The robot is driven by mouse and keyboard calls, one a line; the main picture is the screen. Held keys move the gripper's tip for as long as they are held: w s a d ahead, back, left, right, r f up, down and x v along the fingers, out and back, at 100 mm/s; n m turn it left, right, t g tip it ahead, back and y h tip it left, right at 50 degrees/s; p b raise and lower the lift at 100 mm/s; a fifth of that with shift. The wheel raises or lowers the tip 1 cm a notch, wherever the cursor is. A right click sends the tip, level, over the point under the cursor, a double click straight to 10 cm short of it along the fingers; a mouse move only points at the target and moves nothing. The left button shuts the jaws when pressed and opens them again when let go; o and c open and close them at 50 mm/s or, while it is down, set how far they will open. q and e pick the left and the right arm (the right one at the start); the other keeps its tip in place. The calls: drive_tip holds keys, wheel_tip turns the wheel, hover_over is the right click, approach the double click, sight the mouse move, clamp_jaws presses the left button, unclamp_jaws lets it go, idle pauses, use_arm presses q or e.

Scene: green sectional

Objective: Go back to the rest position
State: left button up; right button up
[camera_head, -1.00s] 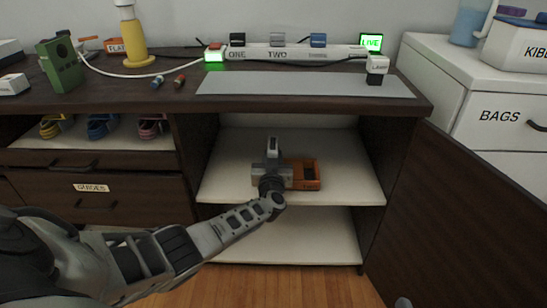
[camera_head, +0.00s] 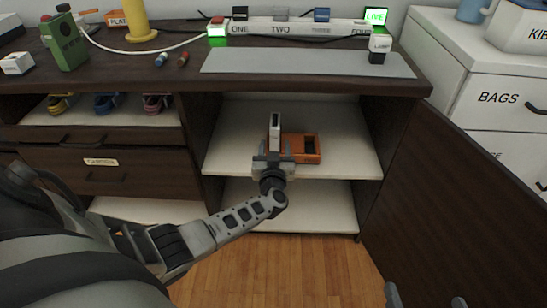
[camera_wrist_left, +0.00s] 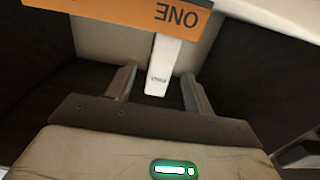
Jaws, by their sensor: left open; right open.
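My left gripper (camera_head: 273,157) is in front of the cabinet's open middle bay, at the upper shelf. In the left wrist view its two fingers (camera_wrist_left: 157,88) are apart. A white block-like object (camera_head: 274,127) stands upright beside or in an orange tray (camera_head: 313,158) on that shelf; I cannot tell which. In the left wrist view the white object (camera_wrist_left: 163,65) overlaps the orange piece marked ONE (camera_wrist_left: 150,18) and shows in the gap between the fingers, not gripped. My right gripper (camera_head: 426,299) shows only its two separated fingertips at the bottom edge.
The open cabinet door (camera_head: 440,190) stands right of the bay. The lower shelf (camera_head: 300,205) is bare where visible. The desktop (camera_head: 195,75) holds a power strip (camera_head: 285,27), a grey mat (camera_head: 305,62) and small items. Wooden floor (camera_head: 280,275) is clear in front.

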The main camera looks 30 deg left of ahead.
use_arm(q)
drive_tip(key=p+v, duration=0.2)
drive_tip(key=v, duration=0.6)
drive_tip(key=shift+s+d+p, duration=0.15)
drive_tip(key=shift+s+p, duration=0.15)
use_arm(e)
drive_tip(key=shift+d+f+g+h, duration=0.3)
drive_tip(key=shift+f+g, duration=0.15)
drive_tip(key=shift+f, duration=0.2)
drive_tip(key=shift+d+f+g+h, duration=0.2)
drive_tip(key=shift+f+g+h, duration=0.1)
drive_tip(key=shift+f+g, duration=0.25)
